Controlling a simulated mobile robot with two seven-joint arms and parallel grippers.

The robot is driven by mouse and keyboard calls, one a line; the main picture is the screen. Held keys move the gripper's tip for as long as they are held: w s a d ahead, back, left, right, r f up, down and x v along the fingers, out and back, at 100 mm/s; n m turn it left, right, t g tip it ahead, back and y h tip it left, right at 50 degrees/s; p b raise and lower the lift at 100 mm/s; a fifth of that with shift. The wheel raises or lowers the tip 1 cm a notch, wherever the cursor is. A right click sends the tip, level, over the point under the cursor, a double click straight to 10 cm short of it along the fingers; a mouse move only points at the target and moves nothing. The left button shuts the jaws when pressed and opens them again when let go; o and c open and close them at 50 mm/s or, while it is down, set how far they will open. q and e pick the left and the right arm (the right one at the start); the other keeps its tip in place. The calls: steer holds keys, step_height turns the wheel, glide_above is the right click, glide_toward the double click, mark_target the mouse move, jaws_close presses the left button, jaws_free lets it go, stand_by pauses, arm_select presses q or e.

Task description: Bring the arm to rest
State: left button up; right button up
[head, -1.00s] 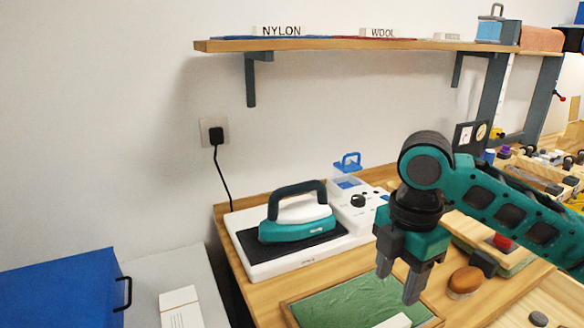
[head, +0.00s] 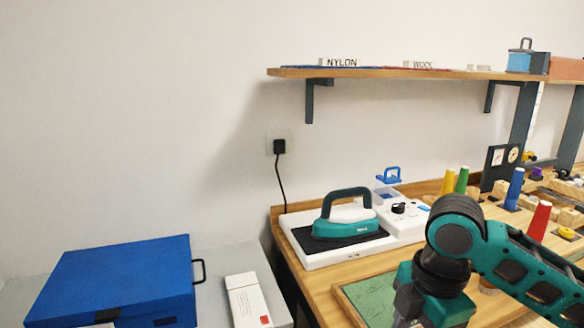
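My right arm comes in from the right, and its gripper (head: 410,312) hangs down at the bottom edge of the head view. The fingertips are cut off by the picture edge, so its opening and anything in it do not show. It is in front of the green mat (head: 368,298) on the wooden counter (head: 316,280). My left arm and gripper are not in view.
A teal iron (head: 345,228) sits on a white station (head: 310,259). Yellow (head: 447,182), green (head: 461,181), blue (head: 514,189) and red (head: 540,220) cones stand behind my arm. A blue box (head: 120,280) is at left. A shelf (head: 420,74) hangs above.

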steer(key=s+a+f+m+t+y, duration=0.2)
steer(key=s+a+f+m+y, duration=0.1)
steer(key=s+a+f+m, duration=0.6)
steer(key=s+d+f+m+t+h, duration=0.1)
steer(key=s+d+f+m+h, duration=0.1)
steer(key=s+d+f+m, duration=0.25)
steer(key=s+d+f+m+h, duration=0.1)
steer(key=s+d+f+m, duration=0.15)
steer(key=d+m, duration=0.4)
steer(key=w+a+f+n+t+y, duration=0.1)
steer(key=w+a+f+t, duration=0.1)
steer(key=w+f+t, duration=0.4)
steer(key=shift+w+f+t, duration=0.15)
steer(key=shift+f+t, duration=0.55)
steer(key=shift+f, duration=0.6)
steer(key=shift+c, duration=0.9)
